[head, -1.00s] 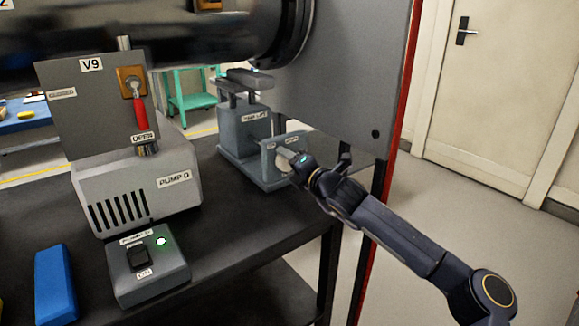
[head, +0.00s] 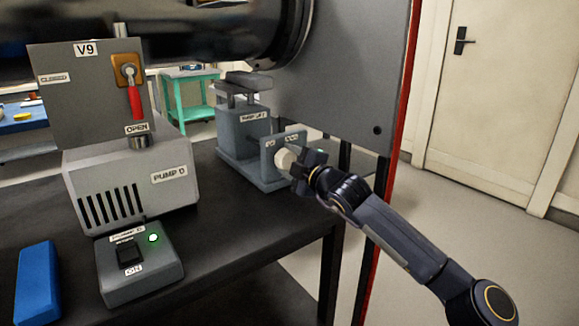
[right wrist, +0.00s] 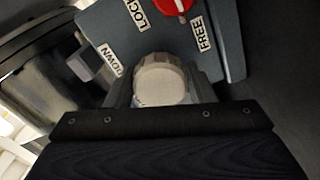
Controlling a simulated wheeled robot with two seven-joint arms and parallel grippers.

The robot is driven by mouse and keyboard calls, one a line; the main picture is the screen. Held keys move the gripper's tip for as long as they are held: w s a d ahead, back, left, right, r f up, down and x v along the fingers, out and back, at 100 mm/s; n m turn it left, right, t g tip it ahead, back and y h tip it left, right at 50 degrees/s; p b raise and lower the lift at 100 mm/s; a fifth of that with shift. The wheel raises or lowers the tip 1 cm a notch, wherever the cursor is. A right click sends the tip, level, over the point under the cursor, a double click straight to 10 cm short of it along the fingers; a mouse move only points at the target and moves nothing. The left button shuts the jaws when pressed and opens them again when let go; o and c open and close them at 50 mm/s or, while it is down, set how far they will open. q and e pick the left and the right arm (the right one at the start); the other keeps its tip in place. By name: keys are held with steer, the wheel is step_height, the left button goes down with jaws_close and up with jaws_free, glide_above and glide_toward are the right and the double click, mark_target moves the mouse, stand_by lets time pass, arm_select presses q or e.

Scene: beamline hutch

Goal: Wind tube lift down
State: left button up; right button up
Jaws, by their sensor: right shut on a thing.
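The tube lift (head: 241,128) is a blue-grey block with a flat support on top, standing on the dark bench below the black tube (head: 190,35). Its front plate carries a pale round knob (head: 284,159), which also shows in the right wrist view (right wrist: 160,84). My right gripper (head: 296,167) is shut on this knob, with a finger on either side of it in the right wrist view. Beyond the knob, the plate shows a red control (right wrist: 171,6) between the labels LOCK and FREE, and a DOWN label (right wrist: 110,64). My left gripper is out of view.
The pump box (head: 135,190) and a switch box (head: 140,270) with a lit green lamp stand left on the bench. A valve panel V9 (head: 75,105) has a red handle pointing down at OPEN. A grey panel (head: 345,80) rises behind my right gripper.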

steer(key=shift+f+m, duration=0.15)
steer(key=shift+m, duration=0.45)
steer(key=shift+b, duration=0.3)
steer(key=o, duration=1)
steer(key=shift+c, duration=0.2)
steer(key=v, duration=0.7)
steer(key=shift+s+d, duration=0.25)
steer(key=shift+s, duration=0.05)
